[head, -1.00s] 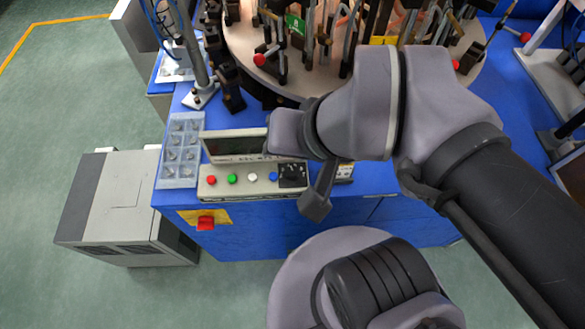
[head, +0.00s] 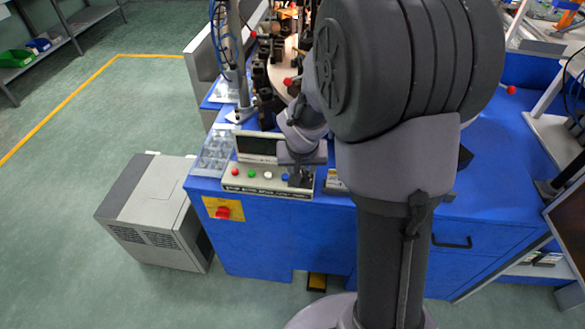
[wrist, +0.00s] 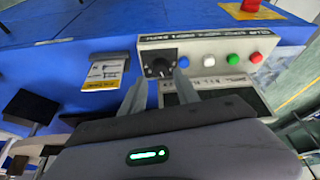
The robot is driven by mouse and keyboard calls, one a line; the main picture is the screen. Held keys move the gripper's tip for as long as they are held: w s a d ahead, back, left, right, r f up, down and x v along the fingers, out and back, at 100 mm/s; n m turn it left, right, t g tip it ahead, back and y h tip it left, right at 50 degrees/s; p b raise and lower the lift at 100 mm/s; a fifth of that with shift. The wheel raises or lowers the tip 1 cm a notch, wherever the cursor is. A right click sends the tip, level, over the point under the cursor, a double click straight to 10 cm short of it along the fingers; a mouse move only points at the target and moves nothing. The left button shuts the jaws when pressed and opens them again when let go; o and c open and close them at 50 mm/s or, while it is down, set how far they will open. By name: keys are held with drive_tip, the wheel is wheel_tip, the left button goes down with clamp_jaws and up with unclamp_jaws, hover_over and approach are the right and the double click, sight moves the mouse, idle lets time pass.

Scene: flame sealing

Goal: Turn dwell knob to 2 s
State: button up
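The dwell knob (wrist: 160,66) is a black round knob on a dark square plate on the light grey control panel (wrist: 210,62). Its setting is too small to read. My gripper (wrist: 157,78) is open, its two grey fingertips to the left and right of the knob in the wrist view, with a gap between them. Whether they touch the knob I cannot tell. In the head view my gripper (head: 303,168) is at the right end of the control panel (head: 240,185) and hides the knob there.
Blue (wrist: 184,62), white (wrist: 233,59), green and red buttons line the panel beside the knob. A dark display (head: 256,146) stands behind them. A red stop button (head: 223,213) is on the blue bench front. A small label card (wrist: 104,73) lies beside the panel.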

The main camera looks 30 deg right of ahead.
drive_tip(key=b+x, duration=0.1)
drive_tip(key=x, duration=0.4)
drive_tip(key=shift+w+f+b, duration=0.1)
drive_tip(key=shift+f+b, duration=0.15)
drive_tip(key=shift+b, duration=0.05)
drive_tip(key=shift+c, duration=0.4)
clamp_jaws()
drive_tip(key=shift+r+p, duration=0.2)
drive_tip(key=shift+p, duration=0.45)
